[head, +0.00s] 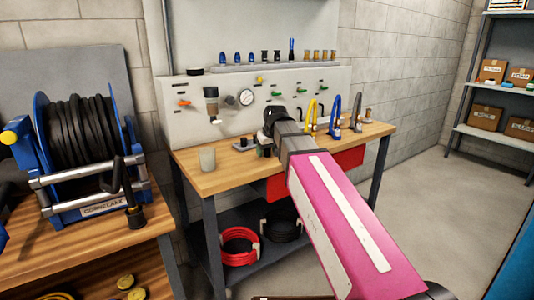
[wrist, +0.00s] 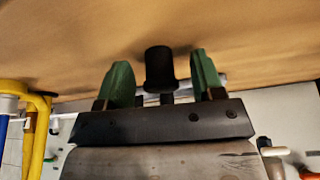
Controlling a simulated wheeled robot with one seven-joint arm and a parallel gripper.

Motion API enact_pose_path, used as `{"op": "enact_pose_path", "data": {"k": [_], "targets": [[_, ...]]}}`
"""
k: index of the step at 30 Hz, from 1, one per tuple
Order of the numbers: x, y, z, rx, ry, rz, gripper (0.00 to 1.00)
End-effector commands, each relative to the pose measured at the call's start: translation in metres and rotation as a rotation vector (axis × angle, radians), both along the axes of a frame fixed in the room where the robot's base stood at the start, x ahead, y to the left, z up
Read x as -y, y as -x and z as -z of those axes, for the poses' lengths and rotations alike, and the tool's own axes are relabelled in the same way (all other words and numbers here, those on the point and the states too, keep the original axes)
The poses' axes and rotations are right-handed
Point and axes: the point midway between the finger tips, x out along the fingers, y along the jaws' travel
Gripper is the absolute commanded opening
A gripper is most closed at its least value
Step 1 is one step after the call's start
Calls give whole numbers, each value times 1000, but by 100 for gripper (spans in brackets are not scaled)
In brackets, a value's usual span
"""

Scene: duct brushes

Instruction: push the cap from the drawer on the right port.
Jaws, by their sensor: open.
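My gripper (head: 265,149) is over the wooden bench, in front of the panel, partly hidden by my wrist in the head view. In the wrist view its two green fingertips (wrist: 160,78) are apart. A short black cylinder (wrist: 160,68) shows between them, with visible gaps on both sides; I cannot tell whether it is the cap. The red drawer (head: 350,158) is under the bench top, partly covered by my arm; its inside is hidden. The grey panel (head: 180,123) carries several coloured valves and fittings; I cannot tell which is the right port.
A clear cup (head: 207,158) and a small dark stand (head: 243,145) are on the bench left of my gripper. Yellow (head: 311,115) and blue (head: 335,115) hooked tools stand to its right. A hose reel (head: 80,140) fills the left bench. Small parts line the shelf above the panel.

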Motion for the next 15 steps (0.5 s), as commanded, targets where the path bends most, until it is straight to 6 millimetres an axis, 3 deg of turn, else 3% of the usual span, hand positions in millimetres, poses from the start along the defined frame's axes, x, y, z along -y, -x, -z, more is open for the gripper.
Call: {"op": "enact_pose_path", "data": {"k": [7,10,12,15], "targets": [[0,0,0,0,0,0,61],[0,0,0,0,0,0,29],[0,0,0,0,0,0,13],[0,0,0,-1,0,0,12]]}}
